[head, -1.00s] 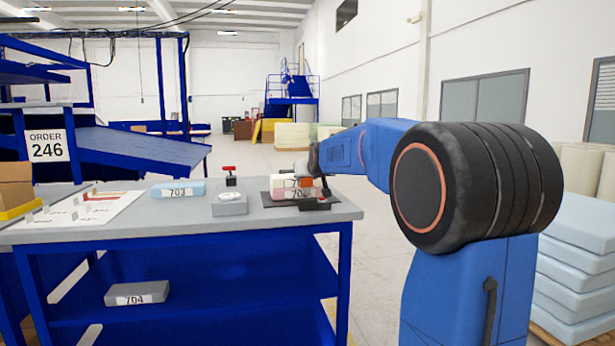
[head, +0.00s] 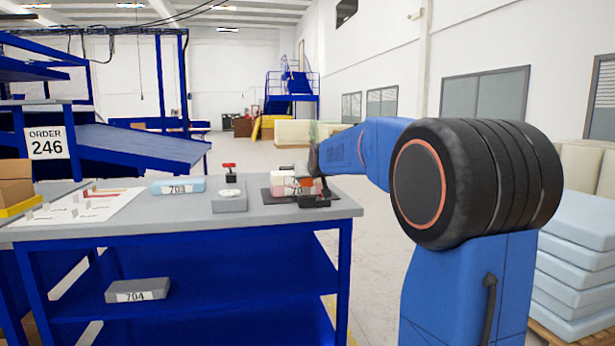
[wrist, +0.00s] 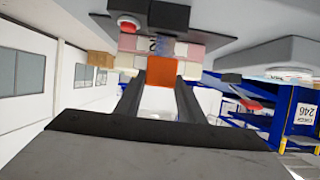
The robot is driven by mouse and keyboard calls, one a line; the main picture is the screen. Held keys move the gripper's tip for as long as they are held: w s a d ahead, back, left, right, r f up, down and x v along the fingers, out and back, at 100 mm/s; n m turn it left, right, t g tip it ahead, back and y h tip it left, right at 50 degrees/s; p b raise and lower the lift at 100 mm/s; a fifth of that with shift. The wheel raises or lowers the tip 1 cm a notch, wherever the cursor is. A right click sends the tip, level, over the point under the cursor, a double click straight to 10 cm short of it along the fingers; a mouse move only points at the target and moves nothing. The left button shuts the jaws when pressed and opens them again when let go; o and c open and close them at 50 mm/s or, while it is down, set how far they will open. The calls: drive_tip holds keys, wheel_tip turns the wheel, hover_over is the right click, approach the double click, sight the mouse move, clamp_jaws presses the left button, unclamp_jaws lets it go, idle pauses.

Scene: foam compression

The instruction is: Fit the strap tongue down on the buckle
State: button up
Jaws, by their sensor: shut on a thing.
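My gripper (wrist: 160,88) is shut on an orange piece (wrist: 163,71), which looks like the strap tongue. In the head view the orange piece (head: 307,183) is at the front of a small stack of pink and white foam blocks (head: 284,182). A black block with a red button (wrist: 128,24), likely the buckle, shows at the top of the wrist view, apart from the tongue in the picture. In the head view a dark block (head: 315,201) sits low in front of the stack. A bluish strap (wrist: 167,47) shows behind the tongue. Whether tongue and buckle touch is unclear.
The stack stands on a dark mat (head: 268,197) near the right end of the grey table (head: 150,226). A grey device with a round dial (head: 230,201), a red-topped item (head: 230,172) and a blue block (head: 178,186) stand to the left. Another block (head: 138,291) lies on the lower shelf.

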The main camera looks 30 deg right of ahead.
sight(307, 186)
drive_tip(key=shift+f, duration=1.75)
drive_tip(key=o, duration=1.1)
drive_tip(key=shift+s+a+r, duration=0.3)
drive_tip(key=shift+s+r, duration=0.65)
drive_tip(key=shift+s, duration=0.1)
drive_tip(key=shift+s+a+r, duration=0.25)
drive_tip(key=shift+s+r, duration=0.65)
drive_tip(key=shift+s, duration=0.15)
drive_tip(key=shift+s+a+r, duration=0.3)
drive_tip(key=shift+s+r, duration=0.65)
drive_tip(key=shift+s, duration=0.1)
